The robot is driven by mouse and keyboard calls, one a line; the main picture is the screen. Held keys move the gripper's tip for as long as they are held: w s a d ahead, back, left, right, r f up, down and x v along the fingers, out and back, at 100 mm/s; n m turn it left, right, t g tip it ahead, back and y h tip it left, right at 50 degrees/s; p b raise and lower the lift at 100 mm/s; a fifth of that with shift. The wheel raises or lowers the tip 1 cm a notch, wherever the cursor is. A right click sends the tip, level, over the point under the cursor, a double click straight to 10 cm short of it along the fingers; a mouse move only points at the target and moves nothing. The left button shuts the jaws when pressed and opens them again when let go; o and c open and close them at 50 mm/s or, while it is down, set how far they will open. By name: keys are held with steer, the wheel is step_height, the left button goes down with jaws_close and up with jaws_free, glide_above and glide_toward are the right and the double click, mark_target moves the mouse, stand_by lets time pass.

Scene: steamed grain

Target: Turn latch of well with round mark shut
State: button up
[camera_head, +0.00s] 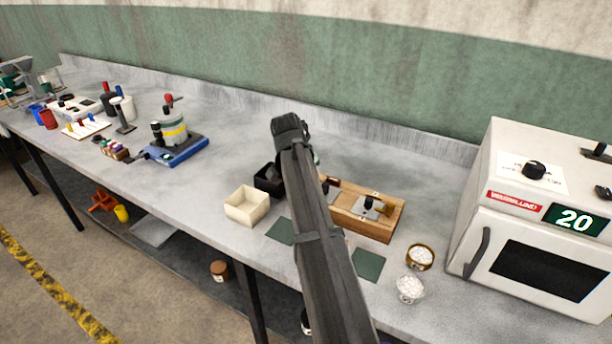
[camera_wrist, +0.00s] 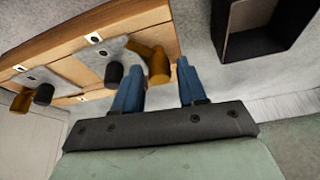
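The wooden block (camera_head: 393,222) stands on the bench, its left part hidden behind my arm. In the wrist view the block (camera_wrist: 60,40) shows at upper left, with grey metal plates and small white squares carrying dark marks. The marks are too small to tell apart surely. One brass latch (camera_wrist: 157,62) with a black knob (camera_wrist: 113,74) beside it is near my gripper. A second brass latch (camera_wrist: 20,103) with a black knob (camera_wrist: 44,94) lies farther left. My gripper (camera_wrist: 158,66) is open, the near latch's rounded end showing between its blue fingers; contact cannot be told.
A black open box (camera_wrist: 262,35) is right of the block in the wrist view. In the head view a cream box (camera_head: 247,206) stands left of my arm. Green mats, two small bowls (camera_head: 410,288) and a white oven (camera_head: 540,220) are nearby. The bench behind the boxes is clear.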

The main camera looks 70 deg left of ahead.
jaws_close()
steer(key=shift+n, duration=0.4)
steer(key=n, duration=0.2)
steer(key=n+g+y, duration=0.1)
steer(key=shift+w+d+n, duration=0.15)
steer(key=shift+n, duration=0.25)
steer(key=n+g, duration=0.1)
steer(key=n, duration=0.1)
steer(key=n+g, duration=0.1)
steer(key=n, duration=0.2)
steer(key=shift+w+n+y, duration=0.1)
steer(key=shift+n+y, duration=0.2)
steer(key=shift+o, duration=1.1)
jaws_free()
